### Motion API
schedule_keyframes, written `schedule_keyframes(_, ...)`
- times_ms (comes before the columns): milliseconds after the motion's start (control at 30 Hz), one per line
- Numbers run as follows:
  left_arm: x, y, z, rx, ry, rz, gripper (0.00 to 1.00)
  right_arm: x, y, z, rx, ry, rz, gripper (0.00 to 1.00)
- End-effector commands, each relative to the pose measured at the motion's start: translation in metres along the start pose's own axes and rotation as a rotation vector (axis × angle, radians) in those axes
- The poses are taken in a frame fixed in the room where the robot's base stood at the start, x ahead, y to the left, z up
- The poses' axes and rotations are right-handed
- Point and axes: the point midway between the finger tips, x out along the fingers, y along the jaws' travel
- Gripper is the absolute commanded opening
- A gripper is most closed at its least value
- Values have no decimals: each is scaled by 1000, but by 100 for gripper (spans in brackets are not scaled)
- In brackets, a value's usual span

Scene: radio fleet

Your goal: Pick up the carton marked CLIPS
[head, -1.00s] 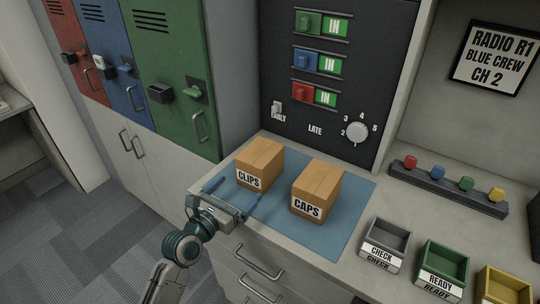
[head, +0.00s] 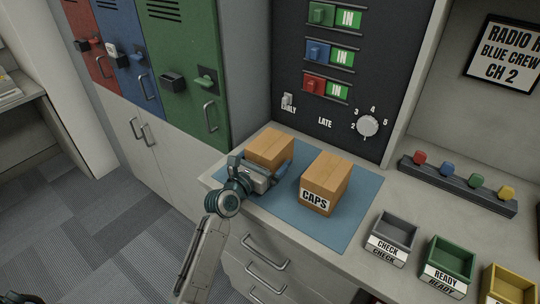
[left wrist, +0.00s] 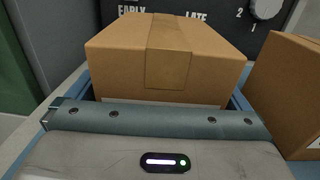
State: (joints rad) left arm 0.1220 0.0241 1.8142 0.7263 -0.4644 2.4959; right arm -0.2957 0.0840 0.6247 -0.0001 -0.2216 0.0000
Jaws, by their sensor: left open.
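The carton marked CLIPS (head: 270,146) is a tan box on the blue mat (head: 335,234), at the left. Its label showed earlier and is now hidden behind my left gripper (head: 261,165). That gripper is low at the carton's front, open, with one finger along each side of it. In the left wrist view the carton (left wrist: 168,55) stands between the two blue fingers, close in front of the palm. I cannot tell whether the fingers touch it.
A carton marked CAPS (head: 327,180) stands close to the right of my left gripper; it also shows in the left wrist view (left wrist: 290,85). The dark panel (head: 345,130) rises behind. CHECK (head: 391,240) and READY (head: 448,264) trays are to the right.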

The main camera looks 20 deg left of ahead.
Motion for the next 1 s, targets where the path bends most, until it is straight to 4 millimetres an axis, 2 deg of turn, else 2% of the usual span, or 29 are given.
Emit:
schedule_keyframes(100,0,0,0,0,0,0,100,0,0,2,0,-3,0,36)
schedule_keyframes(133,0,0,0,0,0,0,96,0,0,3,0,-4,0,36)
schedule_keyframes(367,0,0,0,0,0,0,51,0,0,7,0,-8,-1,36)
schedule_keyframes(733,0,0,6,1,-2,-1,50,-1,-8,7,3,-9,-8,36)
schedule_keyframes(1000,0,0,37,3,-6,-1,50,-5,-7,6,3,-7,-8,36)
